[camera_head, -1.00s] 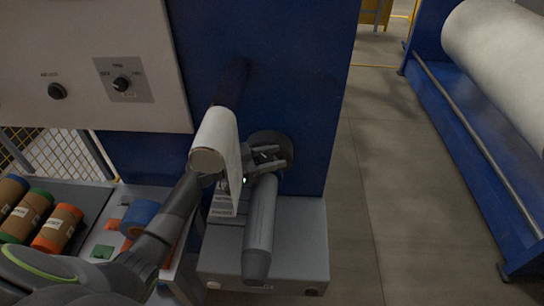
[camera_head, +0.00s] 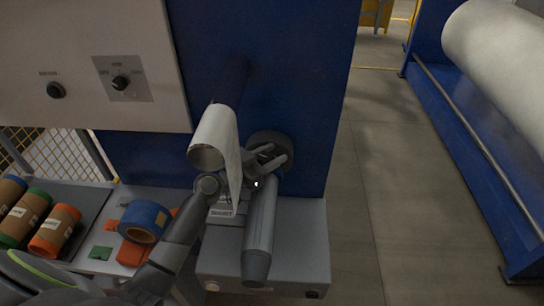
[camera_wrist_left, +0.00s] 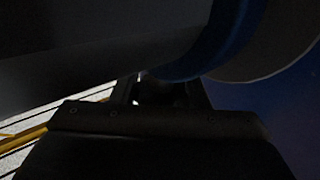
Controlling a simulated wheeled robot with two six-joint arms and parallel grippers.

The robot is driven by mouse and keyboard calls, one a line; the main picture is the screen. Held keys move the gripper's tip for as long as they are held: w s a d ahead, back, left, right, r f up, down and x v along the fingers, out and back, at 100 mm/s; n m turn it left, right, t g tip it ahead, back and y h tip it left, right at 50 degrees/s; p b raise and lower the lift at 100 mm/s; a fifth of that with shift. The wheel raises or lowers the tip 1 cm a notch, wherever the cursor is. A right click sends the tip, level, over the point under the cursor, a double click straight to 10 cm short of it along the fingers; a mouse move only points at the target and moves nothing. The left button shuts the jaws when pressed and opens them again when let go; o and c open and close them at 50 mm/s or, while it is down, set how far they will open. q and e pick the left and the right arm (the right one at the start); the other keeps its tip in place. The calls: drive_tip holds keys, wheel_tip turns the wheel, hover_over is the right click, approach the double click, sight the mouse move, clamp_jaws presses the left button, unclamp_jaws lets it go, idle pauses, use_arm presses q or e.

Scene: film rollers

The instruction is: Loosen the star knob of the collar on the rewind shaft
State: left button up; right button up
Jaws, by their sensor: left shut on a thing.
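The grey rewind shaft (camera_head: 260,230) sticks out from the blue machine face towards me, with a dark round collar (camera_head: 266,139) at its far end. My left gripper (camera_head: 268,159) is at the collar, its fingers shut on a small part between them. That part is mostly hidden; from its place it is the star knob. In the left wrist view the gripper (camera_wrist_left: 165,93) shows dark at the bottom, with a dark shape between its fingers. A large grey round body with a blue band fills the top there. My right gripper is out of view.
A film roll (camera_head: 212,130) with a hanging white web is just left of my gripper. A grey box (camera_head: 300,265) lies below the shaft. Tape rolls (camera_head: 140,222) and brown rolls (camera_head: 52,232) sit at left. The floor (camera_head: 375,190) at right is clear.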

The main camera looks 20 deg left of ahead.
use_arm(q)
drive_tip(key=shift+a+r+n+t+y+p, duration=0.15)
drive_tip(key=shift+n+t+y+p, duration=0.4)
drive_tip(key=shift+n+y, duration=0.4)
drive_tip(key=shift+y, duration=0.45)
drive_tip(key=shift+w, duration=0.1)
drive_tip(key=o, duration=1)
drive_tip(key=shift+h, duration=0.3)
